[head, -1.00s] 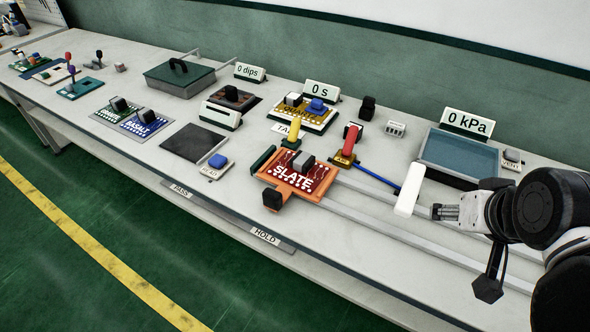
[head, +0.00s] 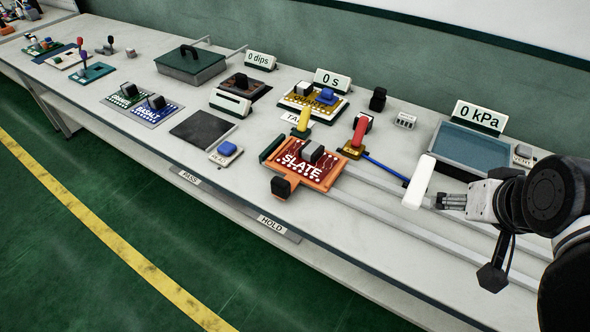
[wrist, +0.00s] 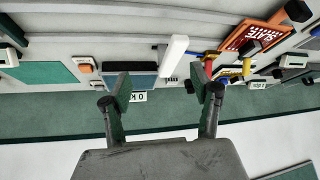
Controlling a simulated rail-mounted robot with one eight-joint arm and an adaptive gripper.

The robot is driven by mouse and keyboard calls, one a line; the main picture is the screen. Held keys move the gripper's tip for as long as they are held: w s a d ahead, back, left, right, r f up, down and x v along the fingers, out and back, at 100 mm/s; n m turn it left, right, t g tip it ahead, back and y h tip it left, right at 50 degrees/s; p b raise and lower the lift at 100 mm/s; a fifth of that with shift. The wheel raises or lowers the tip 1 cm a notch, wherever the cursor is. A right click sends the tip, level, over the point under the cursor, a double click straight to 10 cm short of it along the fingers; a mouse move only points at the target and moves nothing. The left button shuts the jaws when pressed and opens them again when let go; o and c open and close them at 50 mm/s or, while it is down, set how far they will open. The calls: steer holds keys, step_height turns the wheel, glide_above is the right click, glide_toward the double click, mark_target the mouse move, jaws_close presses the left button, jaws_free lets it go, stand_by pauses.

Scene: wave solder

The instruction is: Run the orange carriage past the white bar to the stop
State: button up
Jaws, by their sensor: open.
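The orange carriage (head: 331,184) sits at the left end of two pale rails (head: 395,208) and bears a red SLATE board (head: 297,167) with a grey block on it. A black knob (head: 281,187) stands at its front corner. The white bar (head: 418,182) stands over the rails, right of the carriage and apart from it. My gripper (head: 441,201) is just right of the white bar, open and empty. In the wrist view the fingers (wrist: 164,92) are spread, with the white bar (wrist: 174,55) beyond them and the carriage (wrist: 235,36) to the upper right. I cannot make out the stop.
A red-handled clamp (head: 358,135) with a blue rod (head: 385,166) and a yellow handle (head: 304,120) stand behind the carriage. A blue-grey tray (head: 437,138) under the 0 kPa sign is behind the bar. The bench's front edge runs close to the carriage knob.

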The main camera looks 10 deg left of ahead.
steer(key=w+a+r+m+g, duration=0.1)
steer(key=w+a+r+g, duration=0.15)
steer(key=w+a, duration=0.45)
steer(key=m+g+p, duration=0.2)
steer(key=m+g, duration=0.1)
steer(key=g, duration=0.2)
glide_above(281, 181)
step_height(281, 181, down, 6)
steer(key=f, duration=0.1)
steer(key=shift+t, duration=0.25)
step_height(281, 181, down, 13)
steer(key=shift+a+b, duration=0.1)
steer(key=shift+b, duration=0.6)
jaws_close()
